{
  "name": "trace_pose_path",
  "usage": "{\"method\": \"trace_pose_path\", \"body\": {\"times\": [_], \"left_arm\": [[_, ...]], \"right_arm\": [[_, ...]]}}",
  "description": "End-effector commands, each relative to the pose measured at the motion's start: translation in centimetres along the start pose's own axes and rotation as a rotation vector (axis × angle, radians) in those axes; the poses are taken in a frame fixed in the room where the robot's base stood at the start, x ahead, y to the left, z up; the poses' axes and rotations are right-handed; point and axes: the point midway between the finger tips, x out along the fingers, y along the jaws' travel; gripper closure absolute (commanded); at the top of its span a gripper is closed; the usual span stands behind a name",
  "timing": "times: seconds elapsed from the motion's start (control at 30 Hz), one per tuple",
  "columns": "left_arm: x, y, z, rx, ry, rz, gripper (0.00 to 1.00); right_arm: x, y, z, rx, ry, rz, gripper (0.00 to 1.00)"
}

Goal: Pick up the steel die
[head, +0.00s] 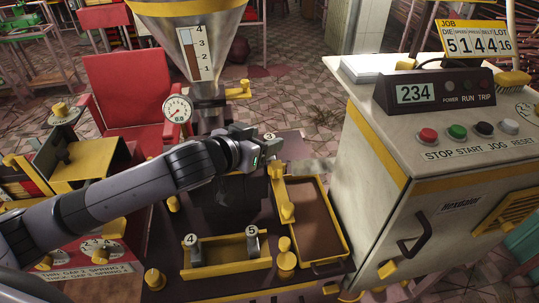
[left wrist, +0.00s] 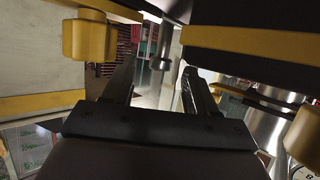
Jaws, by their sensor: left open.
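My left gripper (head: 262,146) reaches in from the left below the hopper, in front of the extruder. In the left wrist view my left gripper (left wrist: 157,82) has its two dark fingers apart, with nothing clamped. A small grey steel piece (left wrist: 161,62), which looks like a die, shows between and beyond the fingertips; I cannot tell how far. A round white tag marked 3 (head: 269,136) shows at the gripper's tip; what it is fixed to is mostly hidden. Grey pieces tagged 4 (head: 192,254) and 5 (head: 252,246) stand in a yellow rack (head: 228,263). My right gripper is not in view.
A yellow-rimmed brown tray (head: 344,246) lies right of the rack, with yellow knobs (head: 286,259) beside it. The control cabinet (head: 358,170) bounds the right side. The clear hopper (head: 190,28) and a dial gauge (head: 177,109) stand above my arm.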

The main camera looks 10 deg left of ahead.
Motion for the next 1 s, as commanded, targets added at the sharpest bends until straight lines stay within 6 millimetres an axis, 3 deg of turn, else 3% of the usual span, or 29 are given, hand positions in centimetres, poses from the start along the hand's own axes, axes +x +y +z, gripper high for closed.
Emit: {"method": "trace_pose_path", "body": {"times": [0.37,0.53,0.57,1.0], "left_arm": [[0.85,0.04,0.0,0.0,0.001,0.001,0.43],[0.84,0.03,0.01,0.0,0.001,0.001,0.95],[0.83,0.03,0.01,0.0,0.001,0.001,1.0],[0.82,0.02,0.04,0.001,0.0,0.001,1.0]], "right_arm": [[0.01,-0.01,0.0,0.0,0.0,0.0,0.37],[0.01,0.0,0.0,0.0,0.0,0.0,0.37],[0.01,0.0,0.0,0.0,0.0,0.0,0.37],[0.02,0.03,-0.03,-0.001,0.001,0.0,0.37]]}}
